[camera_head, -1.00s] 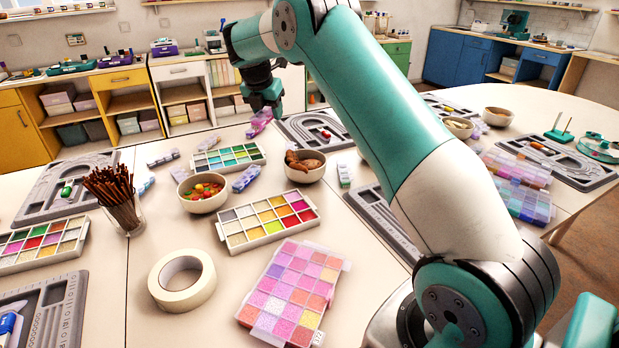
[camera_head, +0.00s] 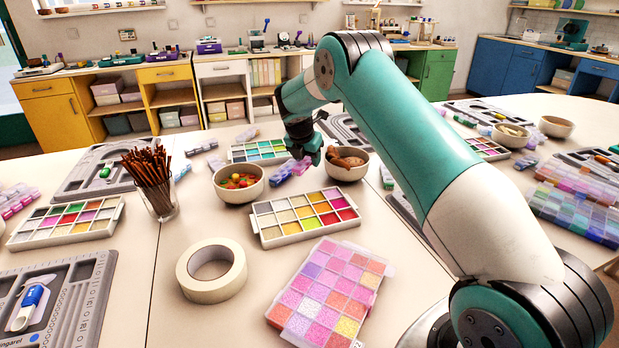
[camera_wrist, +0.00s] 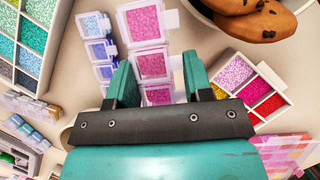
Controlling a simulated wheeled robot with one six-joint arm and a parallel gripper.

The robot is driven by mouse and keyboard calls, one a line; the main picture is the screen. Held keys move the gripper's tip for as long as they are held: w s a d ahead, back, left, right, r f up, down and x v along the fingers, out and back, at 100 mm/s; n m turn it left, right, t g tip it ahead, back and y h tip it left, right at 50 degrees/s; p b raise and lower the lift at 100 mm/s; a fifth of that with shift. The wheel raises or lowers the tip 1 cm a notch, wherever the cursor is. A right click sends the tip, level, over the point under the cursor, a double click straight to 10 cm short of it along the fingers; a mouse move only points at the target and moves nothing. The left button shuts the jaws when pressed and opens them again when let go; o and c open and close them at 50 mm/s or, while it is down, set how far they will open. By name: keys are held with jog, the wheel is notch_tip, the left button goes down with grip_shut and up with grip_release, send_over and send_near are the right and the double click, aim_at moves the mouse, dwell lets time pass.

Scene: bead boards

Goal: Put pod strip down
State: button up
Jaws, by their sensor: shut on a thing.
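My gripper (camera_head: 306,158) is low over the table between two bowls in the head view. In the wrist view my gripper (camera_wrist: 158,82) is shut on a pod strip (camera_wrist: 149,40) with several clear-lidded pods of pink beads. The pink strip points away from the fingers; its near end is hidden by the gripper. In the head view only a bit of the pink strip (camera_head: 302,166) shows under the fingers. A blue-purple pod strip (camera_wrist: 98,48) lies close on its left. I cannot tell whether the pink strip touches the table.
A bowl of colourful beads (camera_head: 239,182) stands left, and a bowl of cookies (camera_head: 346,163) right. A teal bead tray (camera_head: 259,151) is behind and a red-yellow bead tray (camera_head: 304,216) in front. Tape (camera_head: 211,271) and a pink bead box (camera_head: 330,292) lie nearer.

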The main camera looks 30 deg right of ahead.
aim_at(310, 182)
jog(key=shift+f, duration=3.15)
jog(key=shift+f, duration=0.1)
jog(key=o, duration=1)
jog(key=shift+c, duration=0.2)
